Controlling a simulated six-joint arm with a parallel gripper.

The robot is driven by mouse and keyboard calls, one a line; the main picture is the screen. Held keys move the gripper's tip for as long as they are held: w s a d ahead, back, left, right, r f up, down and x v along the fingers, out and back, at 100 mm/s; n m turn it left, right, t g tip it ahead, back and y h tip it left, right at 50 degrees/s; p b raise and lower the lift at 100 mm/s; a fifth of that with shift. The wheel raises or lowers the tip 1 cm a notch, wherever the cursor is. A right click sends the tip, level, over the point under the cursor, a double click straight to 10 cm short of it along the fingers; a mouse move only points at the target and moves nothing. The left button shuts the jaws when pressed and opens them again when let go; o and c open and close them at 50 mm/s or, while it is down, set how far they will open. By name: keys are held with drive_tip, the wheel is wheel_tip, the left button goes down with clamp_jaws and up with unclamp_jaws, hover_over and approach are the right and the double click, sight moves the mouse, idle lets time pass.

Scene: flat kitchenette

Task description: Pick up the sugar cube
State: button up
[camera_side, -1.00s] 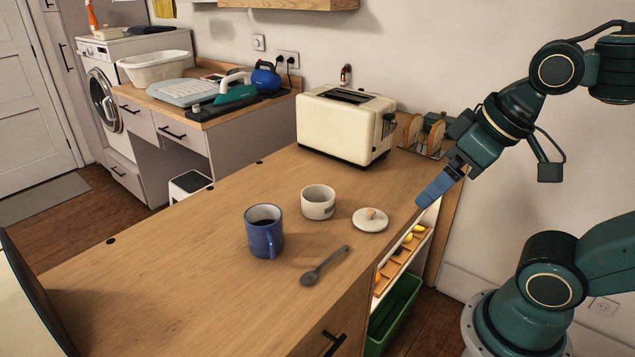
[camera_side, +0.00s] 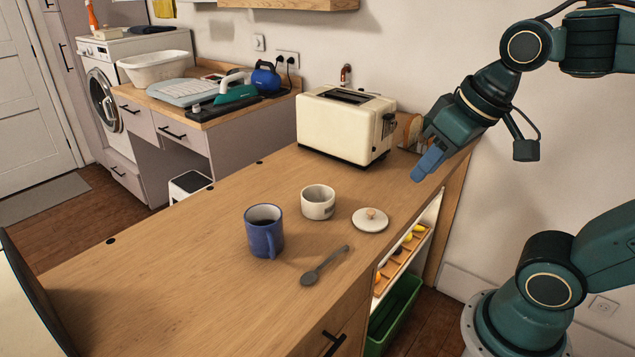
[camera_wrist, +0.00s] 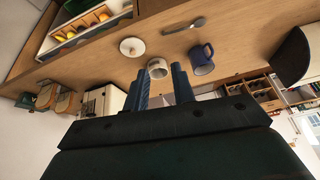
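No sugar cube can be made out in either view. A small white pot (camera_side: 318,203) stands uncovered on the wooden counter, and what is inside it cannot be told; it also shows in the wrist view (camera_wrist: 157,65). Its pale lid with a knob (camera_side: 370,221) lies on the counter to its right. My gripper (camera_side: 418,174), with blue fingers, is in the air above the right edge of the counter, to the right of and apart from the pot. In the wrist view my gripper (camera_wrist: 160,82) has its fingers apart, with nothing seen held between them.
A blue mug (camera_side: 262,238) with dark contents stands left of the pot, and a grey spoon (camera_side: 324,266) lies in front. A cream toaster (camera_side: 340,128) and a toast rack (camera_side: 410,129) stand behind.

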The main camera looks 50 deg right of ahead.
drive_tip(key=w+d+m+g, duration=0.2)
drive_tip(key=w+m, duration=0.4)
drive_tip(key=w, duration=0.7)
drive_tip(key=w+d+f+m+g, duration=0.3)
drive_tip(key=w+f+m, duration=0.3)
drive_tip(key=w, duration=0.7)
wheel_tip(320, 180, down, 2)
drive_tip(key=shift+w+d+f, duration=0.1)
drive_tip(key=shift+w+d, duration=0.2)
drive_tip(key=shift+d, duration=0.35)
drive_tip(key=shift+f, duration=4.25)
drive_tip(key=shift+f, duration=2.55)
